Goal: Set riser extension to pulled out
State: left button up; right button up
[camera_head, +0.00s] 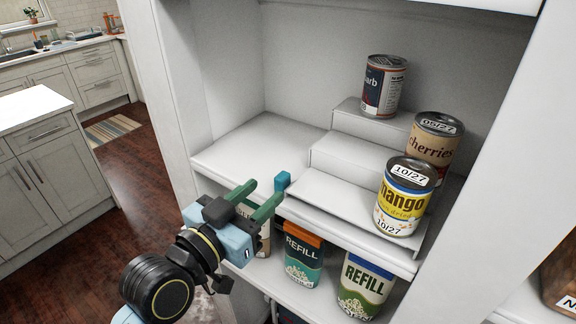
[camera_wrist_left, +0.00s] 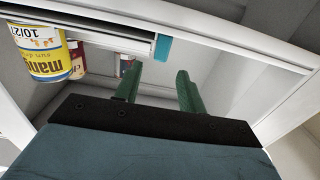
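The white stepped riser (camera_head: 350,158) stands on the upper shelf, with cans on its steps. A small teal tab (camera_head: 282,181) sits at the front left corner of its lowest step (camera_head: 325,196). It also shows in the left wrist view (camera_wrist_left: 162,47). My left gripper (camera_head: 268,190) has its green fingers open, with nothing between them. In the head view its fingertips are close to the tab, in front of the shelf. In the left wrist view the tab appears just past the gap between the fingers (camera_wrist_left: 160,68). Contact cannot be told. My right gripper is not in view.
A yellow mango can (camera_head: 402,197) stands on the lowest step, a cherries can (camera_head: 433,142) behind it, and a dark-labelled can (camera_head: 383,86) on the top step. REFILL packs (camera_head: 303,255) (camera_head: 364,287) stand below. The shelf left of the riser (camera_head: 262,143) is clear.

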pick_arm(q)
jog(key=p+x, duration=0.1)
jog(key=x, duration=0.7)
jog(key=shift+w+d, duration=0.25)
jog(key=shift+w, duration=0.05)
jog(key=shift+c, duration=0.3)
grip_shut()
